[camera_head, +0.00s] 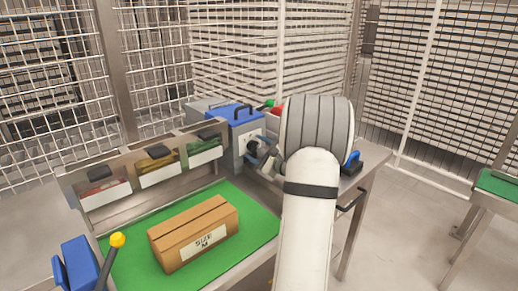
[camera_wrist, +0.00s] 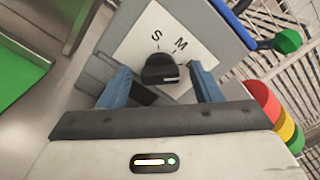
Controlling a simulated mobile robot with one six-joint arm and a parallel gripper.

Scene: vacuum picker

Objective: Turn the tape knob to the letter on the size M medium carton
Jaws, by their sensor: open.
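The tape knob (camera_wrist: 160,69) is black and sits on a white dial plate (camera_wrist: 172,34) on the front of a grey and blue machine (camera_head: 236,114). The letters S and M show on the plate above the knob in the wrist view; other letters, if any, are hidden. My gripper (camera_wrist: 161,88) is open, its two blue fingers on either side of the knob; I cannot tell whether they touch it. In the head view my gripper (camera_head: 262,155) is at the machine's front, partly behind my arm. The brown carton (camera_head: 190,225), labelled SIZE M, lies on the green mat (camera_head: 130,270).
A yellow-tipped lever (camera_head: 117,240) and blue part (camera_head: 78,262) are at the front left. A blue-handled tool (camera_head: 351,161) lies right of my arm. A red, yellow and green stack light (camera_wrist: 275,112) is beside the machine.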

